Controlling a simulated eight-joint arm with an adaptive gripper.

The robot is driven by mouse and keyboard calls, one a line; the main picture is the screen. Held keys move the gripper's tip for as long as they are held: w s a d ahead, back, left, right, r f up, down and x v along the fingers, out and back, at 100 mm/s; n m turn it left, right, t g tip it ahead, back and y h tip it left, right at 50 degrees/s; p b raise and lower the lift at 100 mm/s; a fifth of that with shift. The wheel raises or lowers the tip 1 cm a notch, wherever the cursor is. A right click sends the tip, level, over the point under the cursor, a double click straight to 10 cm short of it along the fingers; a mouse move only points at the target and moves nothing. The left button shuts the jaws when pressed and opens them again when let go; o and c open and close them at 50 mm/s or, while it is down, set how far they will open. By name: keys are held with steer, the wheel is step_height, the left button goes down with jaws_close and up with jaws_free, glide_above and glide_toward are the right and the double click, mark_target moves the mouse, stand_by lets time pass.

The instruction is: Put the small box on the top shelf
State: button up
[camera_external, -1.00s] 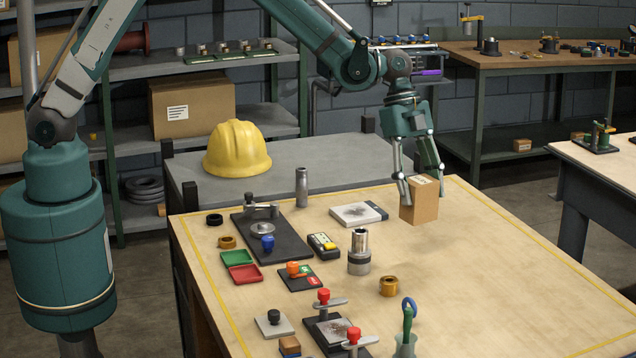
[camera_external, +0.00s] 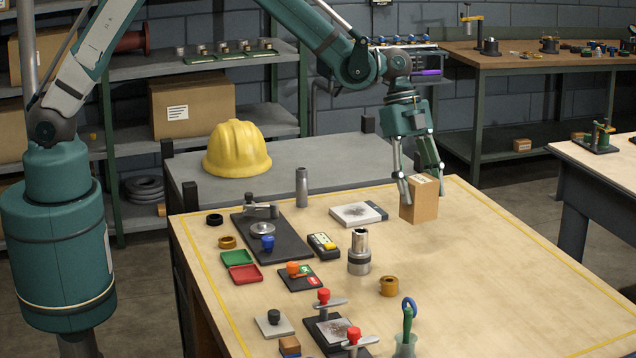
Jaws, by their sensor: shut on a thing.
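The small box (camera_external: 421,203) is a brown cardboard box with a pale label on its top. My gripper (camera_external: 420,182) points down over the far right part of the workbench and is shut on the small box, one finger at each side. The box is upright; I cannot tell whether its base touches the bench or hangs just above it. A grey shelf rack (camera_external: 213,62) stands at the back left. Its upper visible shelf carries a row of small parts on green trays. The top of the rack is cut off by the picture's edge.
A large carton (camera_external: 193,105) sits on the rack's lower shelf. A yellow hard hat (camera_external: 237,149) rests on a grey table behind the workbench (camera_external: 500,270). Tools, a metal cylinder (camera_external: 359,252) and clamps crowd the bench's left and front. Its right side is clear.

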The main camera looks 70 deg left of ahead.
steer(key=w+a+n+t+y+b, duration=0.1)
steer(key=w+a+n, duration=0.3)
steer(key=a, duration=1.2)
steer(key=w+a+n+t+b, duration=0.15)
steer(key=w+a, duration=0.35)
steer(key=a, duration=1.2)
steer(key=s+a+n+b, duration=0.1)
steer(key=a+n, duration=0.2)
steer(key=a, duration=1.5)
steer(key=s+a+n+y+b, duration=0.1)
steer(key=s+a+n, duration=0.1)
steer(key=a, duration=1.6)
steer(key=shift+s+a+r+n+t+y, duration=0.15)
steer(key=shift+s+n+t+y, duration=0.15)
steer(key=shift+n+t, duration=0.2)
glide_above(333, 160)
step_height(333, 160, down, 6)
steer(key=shift+a, duration=0.2)
steer(key=shift+f, duration=2)
